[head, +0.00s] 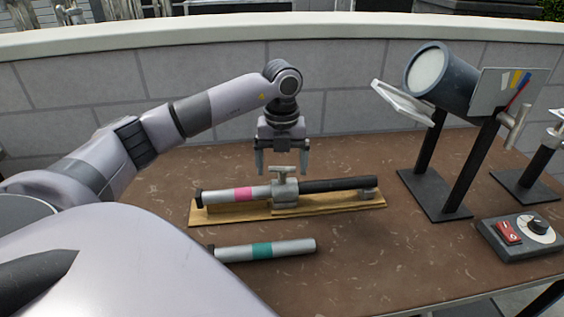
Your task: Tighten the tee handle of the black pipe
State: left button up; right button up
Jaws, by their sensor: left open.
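The black pipe (338,185) lies level on a wooden board (330,202), its left end in a grey metal clamp (285,190). The tee handle (282,170) stands on top of that clamp, with its bar roughly crosswise in the picture. A silver pipe with a pink band (246,193) enters the clamp from the left. My left gripper (282,172) points down over the tee handle, its two fingers spread apart on either side. I cannot tell whether the fingers touch the bar. My right gripper is not in view.
A silver pipe with a teal band (262,250) lies in front of the board. At right stand a lamp-like drum (440,75) on a black stand and a control box (522,235) with a red switch and knob. A low grey wall (345,95) closes the back.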

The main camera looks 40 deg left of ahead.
pick_arm(q)
jog(key=c, duration=1.1)
jog(key=shift+o, duration=0.2)
jog(key=shift+m, duration=0.3)
jog(key=m, duration=0.2)
jog(key=shift+r+m+p, duration=0.1)
jog(key=shift+m+p, duration=0.2)
jog(key=m, duration=0.4)
jog(key=shift+m, duration=0.3)
jog(key=m, duration=0.6)
jog(key=shift+m+p, duration=0.3)
